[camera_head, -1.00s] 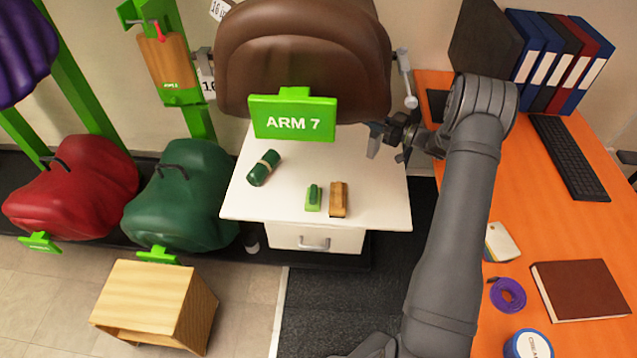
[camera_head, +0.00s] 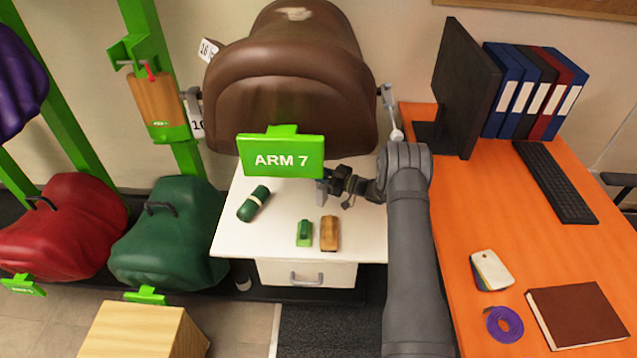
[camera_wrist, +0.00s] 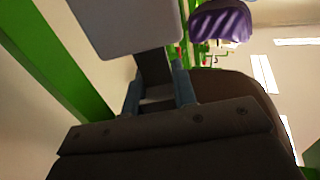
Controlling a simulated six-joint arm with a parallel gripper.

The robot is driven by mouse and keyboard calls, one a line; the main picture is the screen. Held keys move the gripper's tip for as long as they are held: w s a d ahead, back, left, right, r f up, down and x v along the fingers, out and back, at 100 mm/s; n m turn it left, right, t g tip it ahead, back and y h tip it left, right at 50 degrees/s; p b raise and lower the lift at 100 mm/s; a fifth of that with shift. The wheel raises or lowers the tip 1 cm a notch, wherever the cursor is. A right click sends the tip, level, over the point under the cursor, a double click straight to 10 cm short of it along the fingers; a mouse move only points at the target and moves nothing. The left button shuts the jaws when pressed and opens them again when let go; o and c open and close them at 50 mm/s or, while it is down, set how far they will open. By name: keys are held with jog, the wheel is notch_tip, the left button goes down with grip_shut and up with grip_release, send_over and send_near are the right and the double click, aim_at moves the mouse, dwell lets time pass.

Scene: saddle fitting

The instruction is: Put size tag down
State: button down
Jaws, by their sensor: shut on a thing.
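My gripper (camera_head: 326,187) is over the white cabinet top, at the lower right corner of the green ARM 7 sign (camera_head: 281,155). In the wrist view its two blue-grey fingers (camera_wrist: 158,92) are shut on a dark strap that joins a pale, blank-looking plate, the size tag (camera_wrist: 125,25). In the head view the held tag is mostly hidden by the sign and the gripper.
On the cabinet top (camera_head: 285,232) are a green roll (camera_head: 253,203), a small green block (camera_head: 304,234) and a wooden brush (camera_head: 330,233). The brown saddle (camera_head: 300,90) stands behind. The orange desk (camera_head: 440,240) is to the right. The cabinet's front left is clear.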

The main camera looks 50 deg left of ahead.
jog(key=shift+f, duration=2.05)
jog(key=c, duration=1.2)
grip_release()
jog(key=shift+o, duration=0.2)
jog(key=shift+w+d, duration=0.15)
jog(key=shift+d, duration=0.25)
jog(key=v, duration=1.1)
